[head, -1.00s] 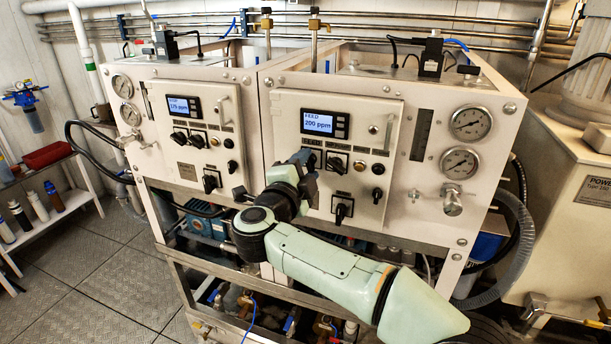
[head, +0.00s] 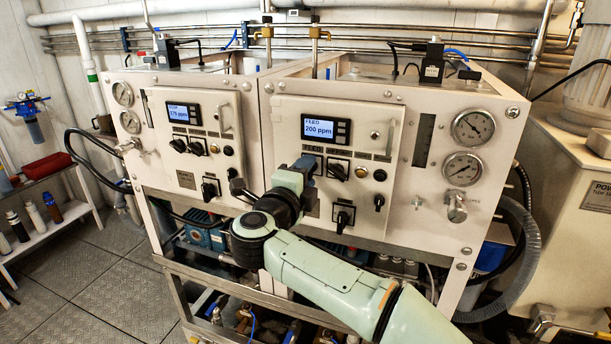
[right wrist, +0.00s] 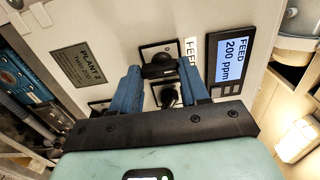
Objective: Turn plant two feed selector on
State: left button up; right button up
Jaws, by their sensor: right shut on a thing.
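Plant two is the right-hand white panel, with a display (head: 326,129) reading FEED 200 ppm. The right wrist view shows its PLANT 2 plate (right wrist: 84,64). The feed selector (right wrist: 160,66) is a black knob on a square plate beside the FEED label (right wrist: 191,50). My right gripper (head: 306,164) is at the selector's place below the display and hides it in the head view. In the right wrist view its blue fingers (right wrist: 160,72) stand on both sides of the knob, shut on it. The knob's exact pointer angle is hard to tell. My left gripper is out of view.
Close beside the selector are another black knob (head: 338,169), an amber lamp (head: 361,172) and a black button (head: 380,174). A larger black switch (head: 344,216) is below. Gauges (head: 473,126) and a valve (head: 456,207) stand to the right.

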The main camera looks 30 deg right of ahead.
jog(key=o, duration=1.1)
jog(key=shift+c, duration=0.2)
jog(key=b+v, duration=0.1)
jog(key=v, duration=1.2)
jog(key=shift+s, duration=0.15)
